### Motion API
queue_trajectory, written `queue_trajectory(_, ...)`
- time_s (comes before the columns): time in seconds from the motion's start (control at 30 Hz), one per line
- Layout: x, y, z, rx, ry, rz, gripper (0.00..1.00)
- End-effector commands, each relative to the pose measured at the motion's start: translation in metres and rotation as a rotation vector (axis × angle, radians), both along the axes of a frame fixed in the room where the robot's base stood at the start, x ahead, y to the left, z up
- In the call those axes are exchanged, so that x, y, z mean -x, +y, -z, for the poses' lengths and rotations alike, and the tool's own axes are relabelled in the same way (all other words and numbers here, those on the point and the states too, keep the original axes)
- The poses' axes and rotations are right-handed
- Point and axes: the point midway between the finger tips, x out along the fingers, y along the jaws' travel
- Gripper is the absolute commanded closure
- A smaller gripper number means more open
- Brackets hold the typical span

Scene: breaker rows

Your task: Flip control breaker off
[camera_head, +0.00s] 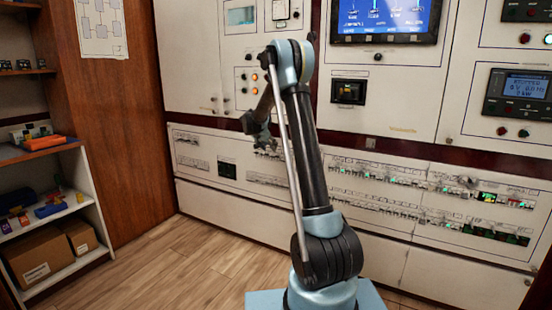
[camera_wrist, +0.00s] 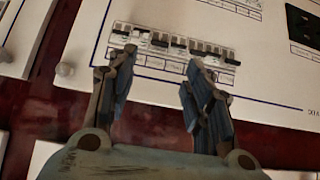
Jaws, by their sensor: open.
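A row of small white breakers (camera_wrist: 172,44) with dark levers is on the white panel ahead of my gripper in the wrist view. Which one is the control breaker cannot be read. My gripper (camera_wrist: 160,62) is open and empty, its two blue-grey fingers spread below and partly over the row. Contact cannot be told. In the head view my gripper (camera_head: 264,146) is in front of the lower panel, hiding part of a breaker row there. A lower row (camera_head: 268,180) shows beneath it.
More breaker rows (camera_head: 375,203) run along the lower panel to the right, partly behind my arm. Shelves (camera_head: 45,190) with boxes stand at left. The wooden floor (camera_head: 175,262) is clear.

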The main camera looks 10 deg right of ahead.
Motion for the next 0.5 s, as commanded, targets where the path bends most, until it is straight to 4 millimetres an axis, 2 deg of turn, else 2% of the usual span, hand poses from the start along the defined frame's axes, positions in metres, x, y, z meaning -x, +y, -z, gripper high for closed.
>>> queue_trajectory(0.5, -0.048, -0.036, 0.06, 0.001, 0.0, 0.001, 0.53)
